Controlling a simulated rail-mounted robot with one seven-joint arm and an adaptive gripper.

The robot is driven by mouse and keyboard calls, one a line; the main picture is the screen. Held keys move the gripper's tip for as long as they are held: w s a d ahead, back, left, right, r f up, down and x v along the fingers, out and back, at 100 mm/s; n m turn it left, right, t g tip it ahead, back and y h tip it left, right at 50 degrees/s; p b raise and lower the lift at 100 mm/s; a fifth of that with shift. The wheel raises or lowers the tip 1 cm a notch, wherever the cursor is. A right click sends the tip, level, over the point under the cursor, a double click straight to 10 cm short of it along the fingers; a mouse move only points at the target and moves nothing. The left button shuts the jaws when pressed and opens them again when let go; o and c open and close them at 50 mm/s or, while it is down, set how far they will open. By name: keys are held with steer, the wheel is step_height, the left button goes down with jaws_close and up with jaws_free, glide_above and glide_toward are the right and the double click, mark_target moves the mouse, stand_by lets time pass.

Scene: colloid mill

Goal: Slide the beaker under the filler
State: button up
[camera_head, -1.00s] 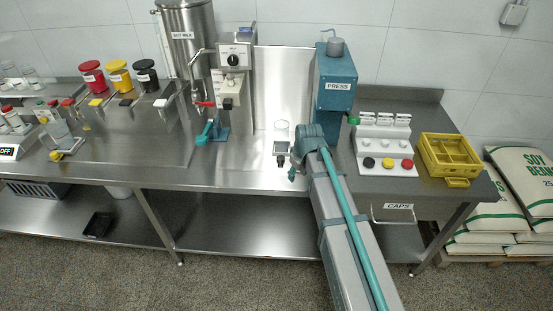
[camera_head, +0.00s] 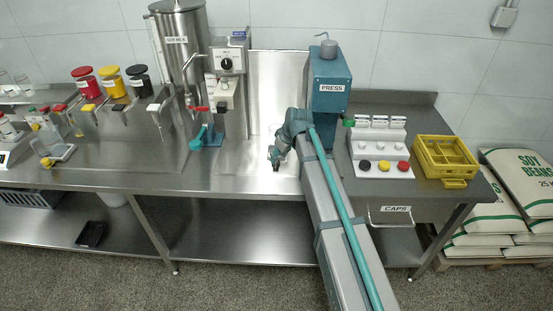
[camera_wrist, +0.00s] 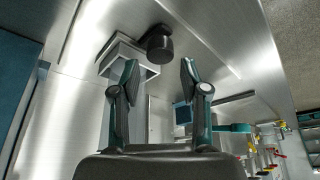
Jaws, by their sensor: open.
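My gripper (camera_head: 274,157) is low over the steel worktop, in front of the bright back panel and left of the blue press. In the wrist view its two fingers (camera_wrist: 158,80) are spread apart, with nothing clearly held. A faint pale rim (camera_head: 275,128) shows just behind my wrist; it may be the beaker, most of it hidden or too clear to make out. The dial unit (camera_head: 228,62), which may be the filler, stands to the left with a teal-handled stand (camera_head: 207,138) at its foot. A dark cylinder (camera_wrist: 159,43) shows beyond the fingertips; I cannot tell what it is.
The press (camera_head: 329,82) stands close behind my arm. A white button stand (camera_head: 378,148) and yellow crate (camera_head: 446,157) are to the right. The soy milk tank (camera_head: 180,55) is at the back left. Bare worktop (camera_head: 238,178) lies between the teal stand and my gripper.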

steer(key=shift+p+x, duration=0.4)
steer(key=shift+x, duration=1.6)
steer(key=shift+s, duration=0.1)
jaws_close()
